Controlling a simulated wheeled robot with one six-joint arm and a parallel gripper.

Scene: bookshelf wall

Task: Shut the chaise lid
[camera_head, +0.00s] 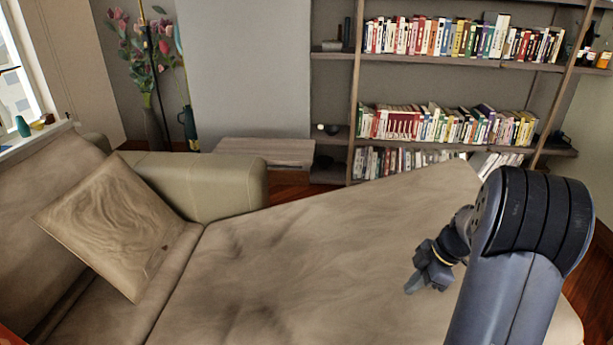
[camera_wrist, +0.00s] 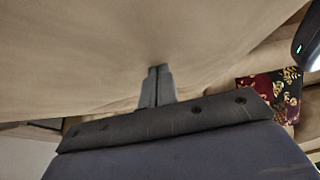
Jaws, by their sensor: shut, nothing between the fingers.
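The chaise lid (camera_head: 300,250) is a broad brown, suede-like panel across the middle of the head view. Its far edge slants up to the right, away from the sofa arm, and the lid looks tilted rather than level. My gripper (camera_head: 418,283) is over the lid's right part in the head view, with its fingers shut and empty. In the wrist view, the shut fingers (camera_wrist: 157,85) point at a large beige surface (camera_wrist: 90,45) that appears to be the lid. I cannot tell whether the fingertips touch it. The lid's near right part is hidden behind my arm.
A brown cushion (camera_head: 120,225) leans on the sofa's left side, beside the padded sofa arm (camera_head: 210,185). A low wooden table (camera_head: 265,152) and bookshelves (camera_head: 450,90) stand behind. A dark patterned cushion (camera_wrist: 280,90) shows at the right of the wrist view.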

